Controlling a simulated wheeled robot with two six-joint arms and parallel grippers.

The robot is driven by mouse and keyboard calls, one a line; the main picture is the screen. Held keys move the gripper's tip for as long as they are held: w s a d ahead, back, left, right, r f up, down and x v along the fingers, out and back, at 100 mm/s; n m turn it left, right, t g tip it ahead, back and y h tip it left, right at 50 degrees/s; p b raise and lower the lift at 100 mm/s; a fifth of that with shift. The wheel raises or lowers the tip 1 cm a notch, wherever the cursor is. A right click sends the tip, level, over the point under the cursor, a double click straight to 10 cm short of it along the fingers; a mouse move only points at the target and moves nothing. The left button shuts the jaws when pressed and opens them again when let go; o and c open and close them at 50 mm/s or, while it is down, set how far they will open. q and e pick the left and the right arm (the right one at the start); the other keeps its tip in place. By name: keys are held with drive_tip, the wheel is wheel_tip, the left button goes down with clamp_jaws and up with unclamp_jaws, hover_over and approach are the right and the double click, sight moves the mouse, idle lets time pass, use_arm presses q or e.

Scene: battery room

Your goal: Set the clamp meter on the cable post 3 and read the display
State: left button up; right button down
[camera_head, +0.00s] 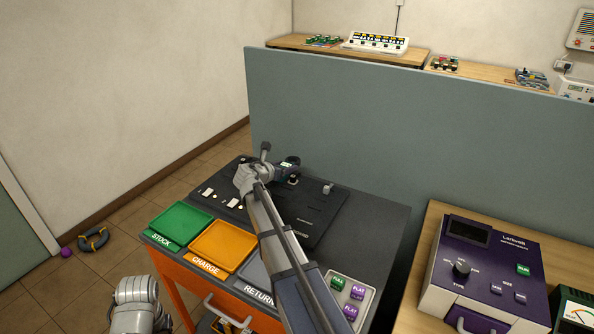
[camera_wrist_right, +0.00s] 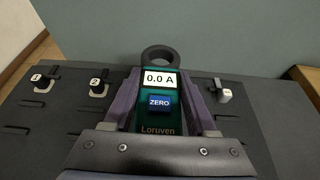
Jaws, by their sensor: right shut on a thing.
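The clamp meter (camera_wrist_right: 158,105) is dark green with a white display reading 0.0 A and a blue ZERO button. My right gripper (camera_wrist_right: 160,112) is shut on its sides; in the head view the gripper (camera_head: 272,171) is over the black panel (camera_head: 305,225). The meter's dark ring (camera_wrist_right: 160,55) points away from me. Post 1 (camera_wrist_right: 42,82) and post 2 (camera_wrist_right: 97,87) are left of the meter; another post (camera_wrist_right: 224,92) is to the right, its number unclear. Post 3 is not seen; I cannot tell whether the ring is around it. Only part of my left arm shows, not its gripper.
Green STOCK (camera_head: 181,223), orange CHARGE (camera_head: 222,245) and grey RETURN trays line the bench's left front. A small tray (camera_head: 348,296) holds green and purple blocks. A grey-green partition (camera_head: 400,145) stands behind the bench. A purple tester (camera_head: 487,268) is at right.

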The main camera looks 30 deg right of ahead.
wheel_tip(320, 180, down, 6)
drive_tip(key=b, duration=0.5)
drive_tip(key=shift+r+b, duration=0.1)
drive_tip(key=shift+b, duration=0.3)
drive_tip(key=shift+f+b, duration=0.55)
drive_tip(key=shift+b, duration=0.05)
idle(1.0)
drive_tip(key=shift+c, duration=2.4)
unclamp_jaws()
drive_tip(key=shift+p+v, duration=2.15)
drive_tip(key=shift+v, duration=3.4)
